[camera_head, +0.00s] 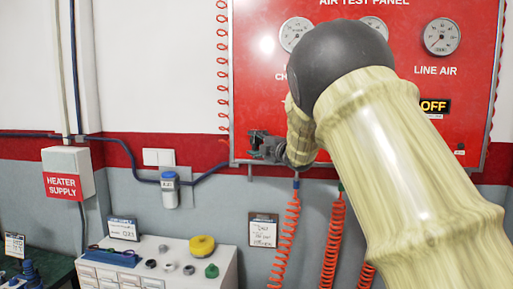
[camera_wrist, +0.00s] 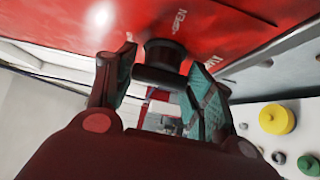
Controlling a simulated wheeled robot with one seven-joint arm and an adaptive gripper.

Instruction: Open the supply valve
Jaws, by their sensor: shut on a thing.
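The red air test panel (camera_head: 270,85) hangs on the wall in the head view. My gripper (camera_head: 260,143) is at its lower left corner, and my arm covers much of the panel. In the wrist view, my gripper (camera_wrist: 162,62) has one finger on each side of the dark supply valve handle (camera_wrist: 160,74) and is shut on it. The handle stands out from the red panel face, beside a white "OPEN" mark (camera_wrist: 179,20). The handle's exact angle is hard to tell. In the head view the valve is hidden behind my gripper and arm.
Red coiled hoses (camera_head: 291,235) hang below the panel. A bench (camera_head: 140,270) with a yellow knob (camera_head: 202,246) and small parts stands at lower left. A heater supply box (camera_head: 68,172) and a blue-capped canister (camera_head: 169,190) are on the wall. An "OFF" sign (camera_head: 433,106) shows at right.

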